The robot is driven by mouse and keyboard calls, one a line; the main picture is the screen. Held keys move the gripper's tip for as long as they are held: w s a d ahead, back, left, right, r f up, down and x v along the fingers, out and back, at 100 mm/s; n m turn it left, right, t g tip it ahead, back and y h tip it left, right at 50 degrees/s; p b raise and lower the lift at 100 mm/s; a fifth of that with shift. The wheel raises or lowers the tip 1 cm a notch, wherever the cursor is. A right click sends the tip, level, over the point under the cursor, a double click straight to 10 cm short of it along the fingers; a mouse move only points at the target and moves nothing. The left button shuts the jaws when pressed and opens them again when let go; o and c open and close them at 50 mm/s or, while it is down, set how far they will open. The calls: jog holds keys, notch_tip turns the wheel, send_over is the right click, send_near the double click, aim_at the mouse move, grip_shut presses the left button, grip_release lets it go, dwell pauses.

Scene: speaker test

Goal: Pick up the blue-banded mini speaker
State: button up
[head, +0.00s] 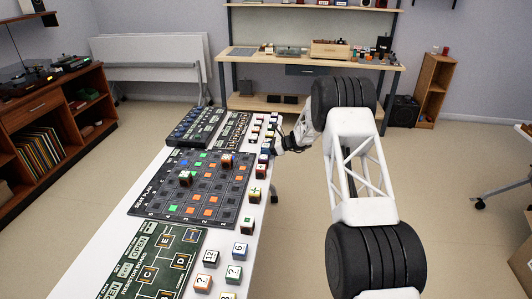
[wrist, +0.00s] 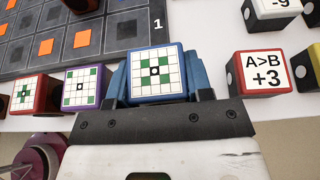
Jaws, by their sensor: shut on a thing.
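The blue-banded mini speaker (wrist: 156,72) is a small cube with a blue edge and a white face with a green-and-white grid and a black centre ring. It sits between the blue fingers of my gripper (wrist: 158,82) in the wrist view. The jaws are shut on its sides. In the head view my gripper (head: 275,149) is at the right edge of the white table, beside the row of cubes. The held cube is hard to make out there, and I cannot tell whether it is clear of the table.
In the wrist view a purple-edged cube (wrist: 83,87) and a red cube (wrist: 32,94) stand close on the left. A red "A>B +3" cube (wrist: 262,72) stands on the right. The dark beat board (head: 145,205) lies left of the cube row on the white table (head: 120,240).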

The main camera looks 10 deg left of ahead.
aim_at(266, 145)
jog(key=shift+r, duration=4.3)
